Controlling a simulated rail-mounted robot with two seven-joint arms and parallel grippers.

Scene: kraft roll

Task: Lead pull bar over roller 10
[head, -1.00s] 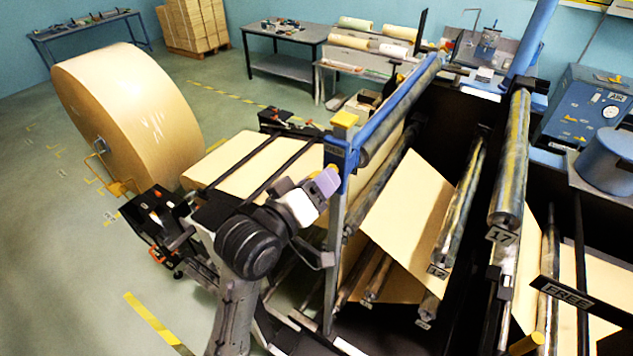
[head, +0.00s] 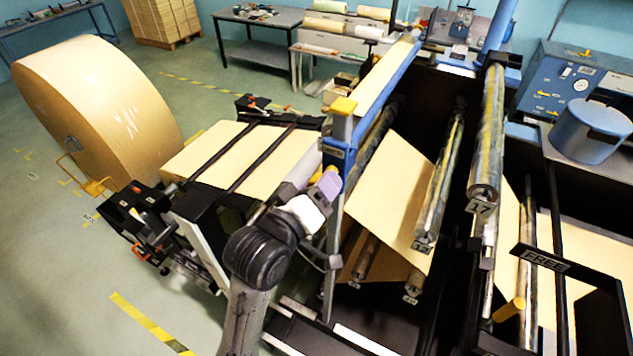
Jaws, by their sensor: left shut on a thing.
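The long blue pull bar (head: 394,88) runs diagonally at the top of the machine frame, with a strip of cream paper (head: 383,78) along its left side. My left gripper (head: 331,178) is at the near end of the bar, beside a blue block (head: 334,153) on a grey post. It is shut on the bar; its fingertips are mostly hidden. A grey roller (head: 377,132) lies below the bar. I cannot read a number 10 on any roller. My right gripper is out of view.
The large kraft roll (head: 98,110) stands at left, with its web (head: 245,158) under dark bars. Rollers 12 (head: 440,185) and 17 (head: 487,130) and a sloping paper sheet (head: 395,200) are on the right. A FREE sign (head: 546,261) stands at lower right.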

